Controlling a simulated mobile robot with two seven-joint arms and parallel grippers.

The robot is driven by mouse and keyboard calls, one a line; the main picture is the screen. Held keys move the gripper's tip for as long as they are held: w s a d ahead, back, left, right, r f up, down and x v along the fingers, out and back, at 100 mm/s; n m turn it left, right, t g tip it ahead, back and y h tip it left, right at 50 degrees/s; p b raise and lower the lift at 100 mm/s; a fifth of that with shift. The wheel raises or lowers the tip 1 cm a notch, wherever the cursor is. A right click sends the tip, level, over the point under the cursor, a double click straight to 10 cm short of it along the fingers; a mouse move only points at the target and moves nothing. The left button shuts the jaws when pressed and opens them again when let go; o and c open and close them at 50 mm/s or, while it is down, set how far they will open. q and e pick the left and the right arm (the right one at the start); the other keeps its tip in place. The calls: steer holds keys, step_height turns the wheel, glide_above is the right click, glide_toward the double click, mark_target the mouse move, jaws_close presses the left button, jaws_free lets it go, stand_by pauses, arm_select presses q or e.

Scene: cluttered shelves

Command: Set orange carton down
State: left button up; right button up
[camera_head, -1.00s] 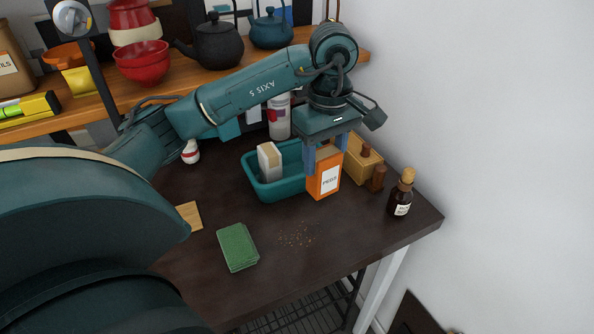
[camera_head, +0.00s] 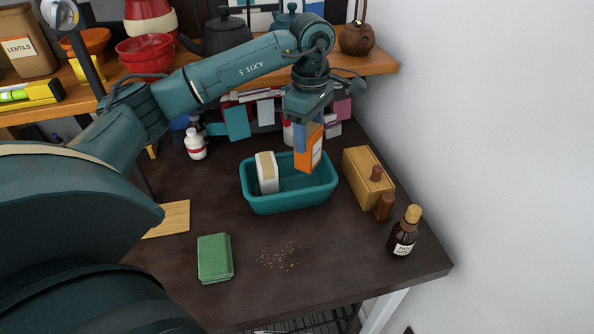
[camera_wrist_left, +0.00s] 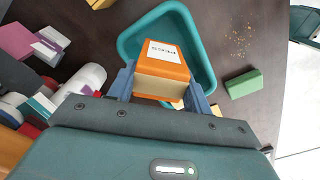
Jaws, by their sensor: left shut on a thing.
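The orange carton (camera_head: 309,148) has a white label and is held by my left gripper (camera_head: 308,136), which is shut on it. In the head view the carton is over the right part of the teal tray (camera_head: 290,203), near its back rim. I cannot tell whether it touches the tray floor. The left wrist view also shows the carton (camera_wrist_left: 163,60) between the blue fingers, with the teal tray (camera_wrist_left: 128,48) beyond it. A white and tan carton (camera_head: 268,178) stands in the left part of the tray. My right gripper is not in view.
A wooden box (camera_head: 361,173) stands right of the tray, with a dark bottle (camera_head: 402,238) in front of it. A green sponge (camera_head: 214,258) and scattered crumbs (camera_head: 281,256) lie in front. A white bottle (camera_head: 195,146) stands behind left. Shelf items are behind.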

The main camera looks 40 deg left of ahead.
mark_target(308, 161)
arm_select(q)
step_height(308, 161, down, 3)
steer(key=shift+f, duration=0.65)
step_height(308, 161, down, 3)
steer(key=shift+f+p, duration=0.1)
steer(key=shift+p, duration=0.3)
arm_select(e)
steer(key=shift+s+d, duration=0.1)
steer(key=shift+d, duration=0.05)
arm_select(q)
steer(key=shift+f, duration=0.2)
steer(key=o, duration=1)
